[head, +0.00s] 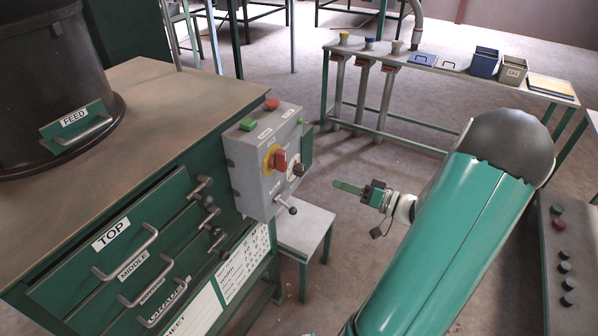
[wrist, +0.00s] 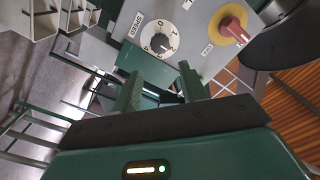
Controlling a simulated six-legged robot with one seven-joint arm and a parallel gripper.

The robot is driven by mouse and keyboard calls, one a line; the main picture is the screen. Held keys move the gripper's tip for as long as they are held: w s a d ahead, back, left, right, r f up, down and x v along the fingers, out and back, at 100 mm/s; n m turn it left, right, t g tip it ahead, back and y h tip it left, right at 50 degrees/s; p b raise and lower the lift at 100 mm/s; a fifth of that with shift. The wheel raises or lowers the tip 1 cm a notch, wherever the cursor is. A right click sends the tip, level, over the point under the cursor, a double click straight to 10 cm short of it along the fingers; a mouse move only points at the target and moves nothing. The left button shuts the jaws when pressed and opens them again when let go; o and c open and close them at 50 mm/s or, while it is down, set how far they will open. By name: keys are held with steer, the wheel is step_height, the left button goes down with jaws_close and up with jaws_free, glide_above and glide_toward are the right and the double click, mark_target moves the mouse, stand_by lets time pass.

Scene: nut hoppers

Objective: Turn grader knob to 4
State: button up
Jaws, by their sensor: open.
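The knob also shows in the head view as a small pale dial (head: 298,170), partly hidden by a red switch. I cannot read surely which number it points to. My gripper (wrist: 158,82) is open and empty, its two green fingers apart below the dial in the wrist view. In the head view my gripper (head: 362,190) is to the right of the box, clear of it.
The red switch on a yellow disc (head: 276,159) is close beside the knob. A lever (head: 287,206) sticks out below. Green (head: 248,124) and red (head: 271,104) buttons top the box. A low grey stand (head: 305,228) is beneath. Open floor lies behind my gripper.

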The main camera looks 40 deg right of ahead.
mark_target(303, 171)
steer(key=x, duration=1.2)
steer(key=shift+a, duration=0.1)
steer(key=c, duration=0.7)
